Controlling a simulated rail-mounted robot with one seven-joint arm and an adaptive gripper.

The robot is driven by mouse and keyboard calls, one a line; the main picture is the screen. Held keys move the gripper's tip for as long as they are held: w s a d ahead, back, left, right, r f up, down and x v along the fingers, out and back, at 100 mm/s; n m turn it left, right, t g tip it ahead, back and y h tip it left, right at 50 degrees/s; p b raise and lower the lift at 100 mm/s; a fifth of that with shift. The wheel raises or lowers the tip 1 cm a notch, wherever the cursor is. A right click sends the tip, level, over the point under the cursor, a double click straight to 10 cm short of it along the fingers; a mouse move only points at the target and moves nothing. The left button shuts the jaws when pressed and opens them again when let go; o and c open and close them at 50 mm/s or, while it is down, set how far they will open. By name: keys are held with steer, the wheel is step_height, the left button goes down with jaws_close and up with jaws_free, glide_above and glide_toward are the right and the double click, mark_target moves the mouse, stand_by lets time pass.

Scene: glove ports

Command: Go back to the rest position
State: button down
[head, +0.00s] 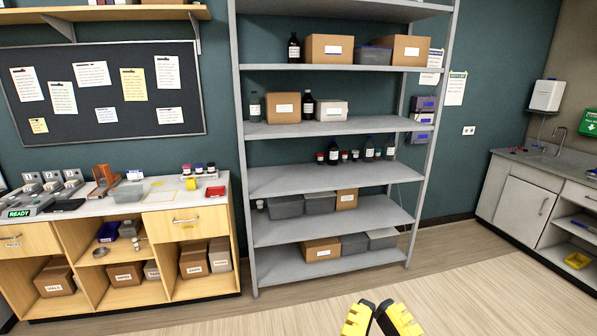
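My gripper (377,306) shows at the bottom edge of the head view, right of centre. Its two fingers are yellow and black, and the black tips lie close to each other. No object shows between them, but the lower part is cut off by the frame edge, and I cannot tell if the fingers are fully shut. The gripper shows against the wooden floor (480,290), in front of the grey shelf rack (330,182), and appears apart from it.
The rack holds bottles, cardboard boxes and grey bins. At left a workbench (150,208) carries small vials and trays, with boxes below. At right stands a sink counter (520,190) with a yellow tray (577,261) on its lower shelf. The floor in front is clear.

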step_height(320, 180, up, 25)
steer(key=p, duration=2.2)
steer(key=shift+r, duration=0.15)
